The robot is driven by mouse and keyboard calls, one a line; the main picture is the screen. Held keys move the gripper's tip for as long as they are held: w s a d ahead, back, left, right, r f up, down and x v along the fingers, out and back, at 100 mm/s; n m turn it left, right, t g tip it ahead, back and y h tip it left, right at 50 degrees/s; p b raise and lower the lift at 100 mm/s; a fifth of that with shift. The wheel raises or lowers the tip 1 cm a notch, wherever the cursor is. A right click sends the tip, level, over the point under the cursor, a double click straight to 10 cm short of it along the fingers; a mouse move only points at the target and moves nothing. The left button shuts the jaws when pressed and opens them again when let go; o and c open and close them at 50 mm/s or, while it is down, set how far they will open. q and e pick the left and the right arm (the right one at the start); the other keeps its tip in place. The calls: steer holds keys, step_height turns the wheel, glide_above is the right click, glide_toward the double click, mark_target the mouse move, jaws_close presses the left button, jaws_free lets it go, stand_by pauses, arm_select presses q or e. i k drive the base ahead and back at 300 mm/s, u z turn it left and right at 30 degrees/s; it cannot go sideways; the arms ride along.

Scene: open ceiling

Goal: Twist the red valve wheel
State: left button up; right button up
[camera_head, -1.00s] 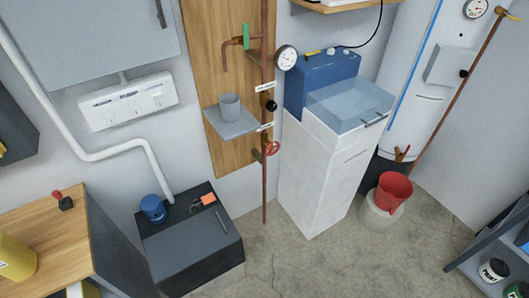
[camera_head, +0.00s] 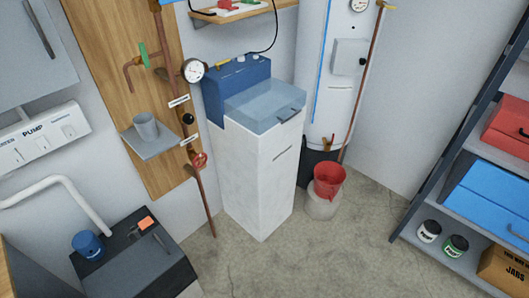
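The red valve wheel (camera_head: 200,160) is small and sits low on the vertical copper pipe (camera_head: 194,180), left of the white cabinet. It is mounted beside the wooden wall board (camera_head: 105,70). Above it on the same pipe are a black knob (camera_head: 188,119) and a round white gauge (camera_head: 194,70). A green lever handle (camera_head: 144,55) is on the pipe branch at the upper left. Neither of my grippers shows in the head view, so nothing is seen touching the wheel.
A white cabinet (camera_head: 262,190) with a blue unit (camera_head: 237,85) stands right of the pipe. A dark box (camera_head: 135,265) stands lower left, shelves (camera_head: 440,205) at right. The middle floor is clear.

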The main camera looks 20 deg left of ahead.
mark_target(197, 157)
steer(key=z, duration=0.35)
steer(key=i, duration=1)
steer(key=u, duration=2.15)
